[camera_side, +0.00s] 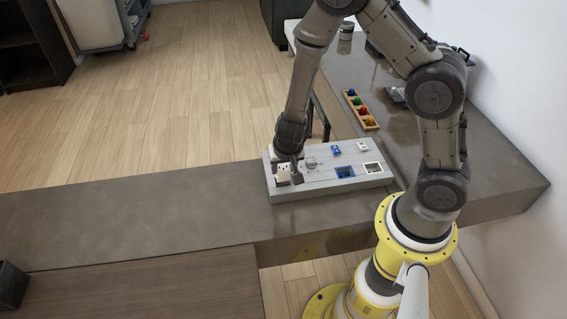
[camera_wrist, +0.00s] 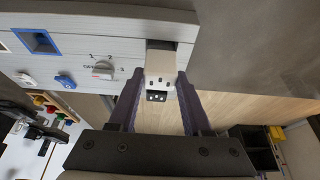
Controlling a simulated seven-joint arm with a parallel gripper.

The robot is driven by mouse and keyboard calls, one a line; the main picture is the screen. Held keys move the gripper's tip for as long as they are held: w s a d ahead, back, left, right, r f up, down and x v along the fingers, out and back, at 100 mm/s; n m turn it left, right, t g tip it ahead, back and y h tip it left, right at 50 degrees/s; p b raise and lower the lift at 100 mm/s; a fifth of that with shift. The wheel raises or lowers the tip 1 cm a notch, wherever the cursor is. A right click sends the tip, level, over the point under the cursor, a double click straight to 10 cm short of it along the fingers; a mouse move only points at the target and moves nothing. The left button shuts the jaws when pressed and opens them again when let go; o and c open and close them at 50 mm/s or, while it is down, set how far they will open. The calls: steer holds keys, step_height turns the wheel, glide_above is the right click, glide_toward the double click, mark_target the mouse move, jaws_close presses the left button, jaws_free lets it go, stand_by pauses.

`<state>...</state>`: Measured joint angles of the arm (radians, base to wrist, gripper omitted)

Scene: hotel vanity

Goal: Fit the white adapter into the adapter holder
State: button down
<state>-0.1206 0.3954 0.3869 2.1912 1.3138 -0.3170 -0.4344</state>
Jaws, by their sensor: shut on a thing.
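The white adapter (camera_wrist: 160,65) is between the two fingertips of my gripper (camera_wrist: 160,75) in the wrist view, and the gripper is shut on it. A dark face with small light marks shows on its near side. In the side view the adapter (camera_side: 283,168) is at the left end of the grey panel (camera_side: 320,187). A dark opening, apparently the adapter holder (camera_side: 282,182), shows right beside it towards the camera. Part of this opening shows above the adapter in the wrist view. I cannot tell whether the adapter touches the panel or how high it is.
The panel also carries a dial (camera_side: 311,163), a blue plug piece (camera_side: 335,150), a white piece (camera_side: 362,146), a blue socket (camera_side: 344,172) and a white-framed socket (camera_side: 374,168). A wooden tray of coloured pieces (camera_side: 360,110) lies behind. The counter left of the panel is clear.

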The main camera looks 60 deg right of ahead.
mark_target(284, 172)
steer(key=shift+f, duration=1.4)
steer(key=shift+f, duration=0.15)
steer(key=shift+c, duration=1.3)
jaws_free()
steer(key=v, duration=1.4)
